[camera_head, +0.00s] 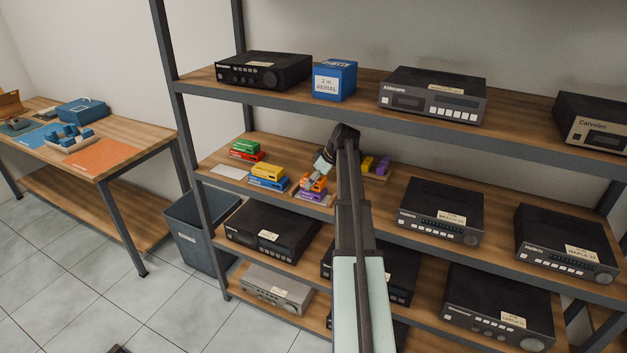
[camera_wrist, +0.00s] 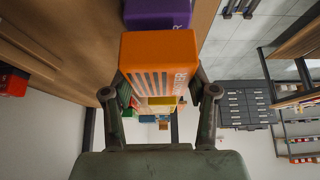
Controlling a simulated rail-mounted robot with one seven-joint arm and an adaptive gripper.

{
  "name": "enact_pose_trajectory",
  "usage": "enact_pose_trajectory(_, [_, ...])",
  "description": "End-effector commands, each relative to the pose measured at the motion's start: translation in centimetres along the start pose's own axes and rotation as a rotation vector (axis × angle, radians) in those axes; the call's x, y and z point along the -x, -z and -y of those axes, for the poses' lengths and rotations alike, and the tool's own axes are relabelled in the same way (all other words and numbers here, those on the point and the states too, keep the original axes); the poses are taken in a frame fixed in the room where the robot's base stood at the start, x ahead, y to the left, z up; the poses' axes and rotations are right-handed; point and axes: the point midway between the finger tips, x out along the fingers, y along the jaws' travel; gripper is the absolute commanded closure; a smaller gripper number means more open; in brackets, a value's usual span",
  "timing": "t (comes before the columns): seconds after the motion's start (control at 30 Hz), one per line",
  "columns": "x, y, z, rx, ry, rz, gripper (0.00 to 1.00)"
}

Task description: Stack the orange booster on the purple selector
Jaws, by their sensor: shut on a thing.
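The orange booster (camera_head: 314,182) is held by my gripper (camera_head: 319,174) on the middle shelf, directly over the purple selector (camera_head: 312,196). In the wrist view the orange booster (camera_wrist: 158,62) fills the space between the two fingers of my gripper (camera_wrist: 160,92), which are shut on its sides. The purple selector (camera_wrist: 157,14) shows just past the booster's far edge, roughly in line with it. The two look touching or nearly so; I cannot tell whether a thin gap is left. Part of the booster is hidden by the gripper in the head view.
A green block (camera_head: 245,146) on red and a yellow block (camera_head: 268,172) on blue stand to the left. A small purple block (camera_head: 383,165) lies to the right, behind my arm. The upper shelf (camera_head: 360,105) is above. A black device (camera_head: 440,211) stands at right.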

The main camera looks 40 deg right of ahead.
Motion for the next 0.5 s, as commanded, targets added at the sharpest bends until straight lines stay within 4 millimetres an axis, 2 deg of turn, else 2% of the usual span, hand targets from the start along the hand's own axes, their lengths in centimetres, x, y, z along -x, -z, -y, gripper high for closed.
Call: enact_pose_trajectory(0.5, [-0.55, -0.31, -0.01, 0.0, 0.0, 0.0, 0.82])
